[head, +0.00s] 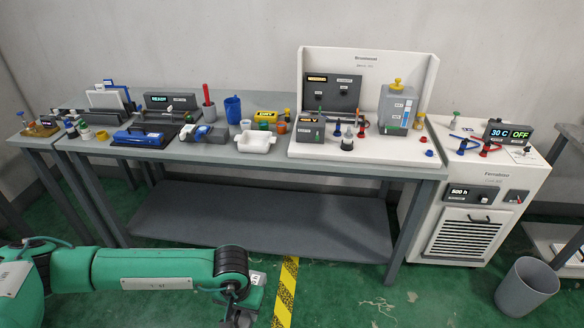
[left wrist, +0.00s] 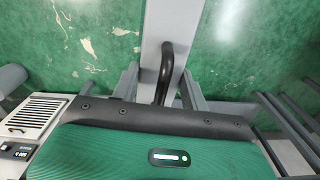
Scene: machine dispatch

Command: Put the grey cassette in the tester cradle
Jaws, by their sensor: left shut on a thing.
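My left gripper (head: 238,318) is at the bottom edge of the head view, in front of and below the bench. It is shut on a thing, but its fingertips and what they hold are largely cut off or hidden. I cannot make out a grey cassette for certain. A dark tester with a lit READY display (head: 158,100) stands at the bench's left back. A dark cradle-like part (head: 165,119) lies in front of it, its inside too small to read. My right gripper is not in view.
The grey bench (head: 240,157) carries a rack of plates (head: 108,98), a blue device (head: 137,138), a white tray (head: 256,142) and several cups. A white machine (head: 478,190) and a grey bin (head: 527,288) stand right. Green floor in front is open.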

